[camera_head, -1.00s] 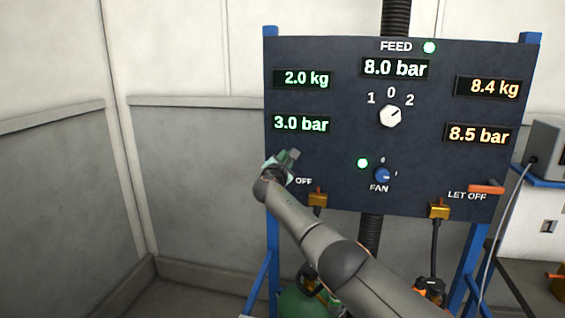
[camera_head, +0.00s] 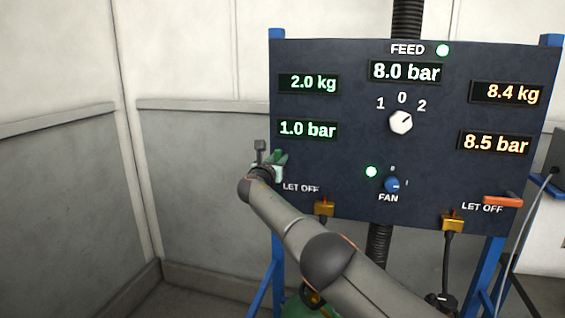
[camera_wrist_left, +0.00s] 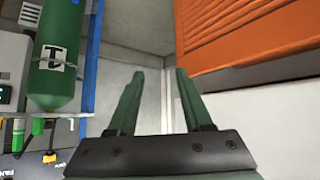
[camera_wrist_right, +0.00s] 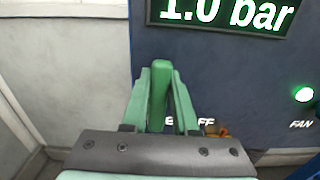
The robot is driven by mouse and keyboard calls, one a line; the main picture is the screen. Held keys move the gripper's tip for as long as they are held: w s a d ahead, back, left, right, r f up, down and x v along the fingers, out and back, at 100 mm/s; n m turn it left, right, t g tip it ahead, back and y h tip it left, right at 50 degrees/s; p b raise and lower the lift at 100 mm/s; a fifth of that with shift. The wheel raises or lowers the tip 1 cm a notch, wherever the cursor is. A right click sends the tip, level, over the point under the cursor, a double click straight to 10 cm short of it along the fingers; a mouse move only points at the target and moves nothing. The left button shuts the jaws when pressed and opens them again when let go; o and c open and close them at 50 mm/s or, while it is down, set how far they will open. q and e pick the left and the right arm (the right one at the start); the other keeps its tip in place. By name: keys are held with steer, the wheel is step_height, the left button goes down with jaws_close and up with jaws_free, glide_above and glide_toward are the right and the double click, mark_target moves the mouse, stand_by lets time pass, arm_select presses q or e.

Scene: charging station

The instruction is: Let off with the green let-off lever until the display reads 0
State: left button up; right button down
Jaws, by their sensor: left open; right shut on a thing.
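The green let-off lever (camera_wrist_right: 160,92) stands upright in the right wrist view, between the fingers of my right gripper (camera_wrist_right: 160,105), which is shut on it. In the head view my right gripper (camera_head: 268,160) is at the panel's lower left, and the lever is mostly hidden by it. The green pressure display (camera_head: 308,130) reads 1.0 bar, and it also shows in the right wrist view (camera_wrist_right: 228,14). My left gripper (camera_wrist_left: 155,100) is open and empty, away from the panel; it is not seen in the head view.
The dark panel (camera_head: 340,180) also carries an orange lever (camera_head: 503,202), an orange 8.5 bar display (camera_head: 495,143), a white selector knob (camera_head: 401,122) and a blue fan knob (camera_head: 392,185). A green cylinder (camera_wrist_left: 58,60) and an orange slatted surface (camera_wrist_left: 250,35) show in the left wrist view.

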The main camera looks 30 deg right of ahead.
steer(key=shift+a+f+n, duration=0.1)
steer(key=shift+n, duration=0.2)
stand_by(0.4)
steer(key=c, duration=0.7)
jaws_free()
steer(key=shift+w, duration=0.1)
steer(key=shift+a, duration=0.2)
steer(key=shift+s+a+p, duration=0.3)
steer(key=shift+a+p, duration=0.15)
steer(key=shift+p, duration=0.15)
steer(key=shift+s+a+p, duration=0.3)
steer(key=shift+s+p, duration=0.2)
steer(key=shift+s, duration=0.1)
steer(key=shift+v, duration=4.95)
